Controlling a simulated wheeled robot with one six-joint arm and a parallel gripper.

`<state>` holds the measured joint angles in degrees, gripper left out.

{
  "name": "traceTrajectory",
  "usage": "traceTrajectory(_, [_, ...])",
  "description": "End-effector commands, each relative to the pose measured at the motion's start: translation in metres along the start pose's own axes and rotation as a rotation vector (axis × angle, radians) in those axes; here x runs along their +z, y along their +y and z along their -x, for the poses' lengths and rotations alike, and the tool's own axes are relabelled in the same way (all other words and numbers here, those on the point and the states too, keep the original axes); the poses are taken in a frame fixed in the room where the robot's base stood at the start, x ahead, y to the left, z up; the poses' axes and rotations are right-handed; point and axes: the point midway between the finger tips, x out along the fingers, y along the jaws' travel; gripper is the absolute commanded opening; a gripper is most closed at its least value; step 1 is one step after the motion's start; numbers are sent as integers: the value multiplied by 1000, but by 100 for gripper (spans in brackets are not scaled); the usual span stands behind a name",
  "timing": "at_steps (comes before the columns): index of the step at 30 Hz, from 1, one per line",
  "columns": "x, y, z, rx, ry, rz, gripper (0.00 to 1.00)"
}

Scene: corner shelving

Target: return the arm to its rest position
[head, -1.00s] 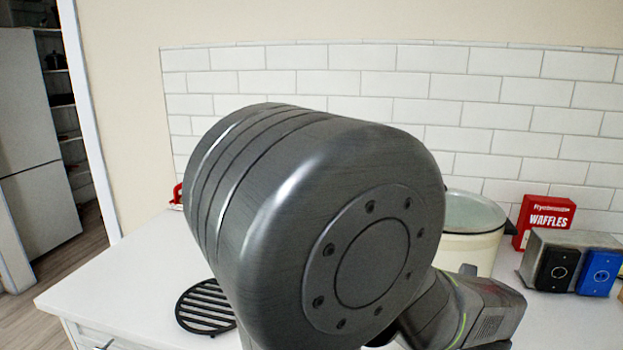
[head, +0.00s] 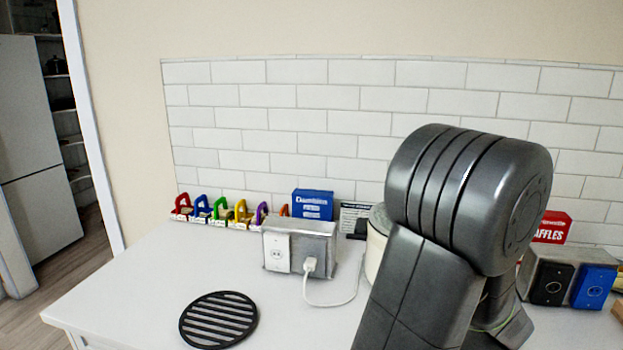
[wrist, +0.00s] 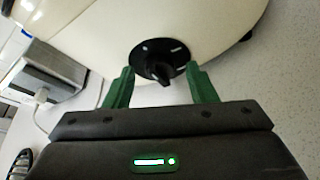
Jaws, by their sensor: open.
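My gripper shows in the wrist view (wrist: 160,88), with its two green fingers spread apart and nothing between them. Past the fingertips is a cream pot-like appliance (wrist: 105,35) with a black dial (wrist: 160,62) on its side. I cannot tell how far the fingers are from the dial. In the head view my dark grey arm stands at the right and covers most of the cream appliance (head: 376,245). My gripper is hidden there.
A grey outlet box (head: 315,245) with a plugged-in white cord stands left of the appliance. Several coloured padlocks (head: 220,212) and a blue box (head: 312,205) line the wall. A black trivet (head: 218,320) lies at front left. A red waffles box (head: 552,228) and another outlet box (head: 545,262) stand right.

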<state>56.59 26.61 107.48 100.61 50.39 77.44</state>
Motion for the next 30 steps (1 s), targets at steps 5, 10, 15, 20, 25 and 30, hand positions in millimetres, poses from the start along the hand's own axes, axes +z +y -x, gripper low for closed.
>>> traceTrajectory(5, [1,-2,20,23,-4,-64,51])
traceTrajectory(10, [1,-3,52,23,-4,-62,51])
traceTrajectory(15, [1,-4,80,22,-4,-62,51])
traceTrajectory(20, [1,-4,102,23,-3,-63,51])
traceTrajectory(25, [0,-4,116,25,-2,-62,51])
traceTrajectory(30, [0,-4,121,26,-1,-61,51])
